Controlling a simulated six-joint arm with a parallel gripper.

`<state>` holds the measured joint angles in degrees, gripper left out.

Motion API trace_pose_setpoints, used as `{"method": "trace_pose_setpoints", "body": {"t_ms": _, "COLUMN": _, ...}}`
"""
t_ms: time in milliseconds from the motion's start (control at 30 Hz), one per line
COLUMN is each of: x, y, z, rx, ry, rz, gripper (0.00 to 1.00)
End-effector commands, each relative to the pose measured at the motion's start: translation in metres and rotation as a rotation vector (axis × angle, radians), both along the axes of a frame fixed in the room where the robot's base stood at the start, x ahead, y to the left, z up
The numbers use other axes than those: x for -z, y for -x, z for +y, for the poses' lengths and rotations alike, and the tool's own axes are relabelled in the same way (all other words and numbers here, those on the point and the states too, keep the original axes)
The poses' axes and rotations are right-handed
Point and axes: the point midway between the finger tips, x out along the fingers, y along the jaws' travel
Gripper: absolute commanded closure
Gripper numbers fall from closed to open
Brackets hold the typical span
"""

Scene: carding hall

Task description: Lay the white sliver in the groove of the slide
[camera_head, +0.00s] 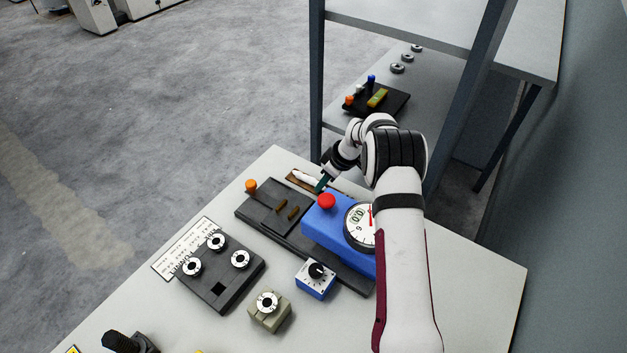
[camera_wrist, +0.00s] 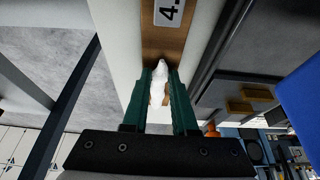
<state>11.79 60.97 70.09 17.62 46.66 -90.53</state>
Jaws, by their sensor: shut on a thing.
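The white sliver (camera_head: 304,175) is a small pale tuft at the brown strip (camera_head: 294,182) near the table's far edge. In the wrist view the sliver (camera_wrist: 161,70) sits between the green fingers of my gripper (camera_wrist: 160,76), which are shut on it; its tip pokes out past them. The brown strip (camera_wrist: 164,45) lies under it. I cannot tell whether the sliver touches the strip. In the head view my gripper (camera_head: 321,184) is behind the blue dial unit. A dark slide (camera_head: 252,207) with an orange knob and two brown pads lies nearer; I cannot make out its groove.
A blue unit (camera_head: 318,226) with a red button and a dial stands right beside my gripper. A black block (camera_head: 215,287) with several round weights, a small blue knob box (camera_head: 316,280) and an olive block (camera_head: 268,316) stand nearer. A shelf post (camera_head: 316,80) rises beyond the table.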

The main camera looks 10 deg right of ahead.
Motion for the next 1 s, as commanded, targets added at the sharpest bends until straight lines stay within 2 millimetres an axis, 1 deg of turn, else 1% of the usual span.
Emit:
{"method": "trace_pose_setpoints", "body": {"t_ms": 67, "x": -0.001, "y": 0.000, "z": 0.000, "rx": 0.000, "ry": 0.000, "rz": 0.000, "gripper": 1.00}}
{"method": "trace_pose_setpoints", "body": {"t_ms": 167, "x": -0.009, "y": -0.001, "z": 0.000, "rx": 0.000, "ry": -0.001, "rz": -0.002, "gripper": 1.00}}
{"method": "trace_pose_setpoints", "body": {"t_ms": 267, "x": -0.023, "y": -0.001, "z": 0.000, "rx": 0.000, "ry": 0.001, "rz": -0.004, "gripper": 1.00}}
{"method": "trace_pose_setpoints", "body": {"t_ms": 367, "x": -0.044, "y": -0.001, "z": 0.000, "rx": -0.001, "ry": 0.001, "rz": -0.004, "gripper": 1.00}}
{"method": "trace_pose_setpoints", "body": {"t_ms": 400, "x": -0.048, "y": 0.005, "z": -0.009, "rx": 0.004, "ry": 0.000, "rz": 0.000, "gripper": 1.00}}
{"method": "trace_pose_setpoints", "body": {"t_ms": 467, "x": -0.055, "y": 0.013, "z": -0.020, "rx": 0.005, "ry": 0.001, "rz": -0.001, "gripper": 1.00}}
{"method": "trace_pose_setpoints", "body": {"t_ms": 700, "x": -0.090, "y": 0.046, "z": -0.067, "rx": 0.005, "ry": 0.001, "rz": -0.002, "gripper": 1.00}}
{"method": "trace_pose_setpoints", "body": {"t_ms": 800, "x": -0.101, "y": 0.058, "z": -0.082, "rx": 0.003, "ry": 0.001, "rz": -0.001, "gripper": 1.00}}
{"method": "trace_pose_setpoints", "body": {"t_ms": 900, "x": -0.109, "y": 0.064, "z": -0.090, "rx": 0.005, "ry": 0.001, "rz": -0.001, "gripper": 1.00}}
{"method": "trace_pose_setpoints", "body": {"t_ms": 967, "x": -0.118, "y": 0.068, "z": -0.088, "rx": 0.021, "ry": 0.003, "rz": 0.000, "gripper": 1.00}}
{"method": "trace_pose_setpoints", "body": {"t_ms": 1000, "x": -0.127, "y": 0.072, "z": -0.083, "rx": 0.043, "ry": 0.004, "rz": 0.002, "gripper": 1.00}}
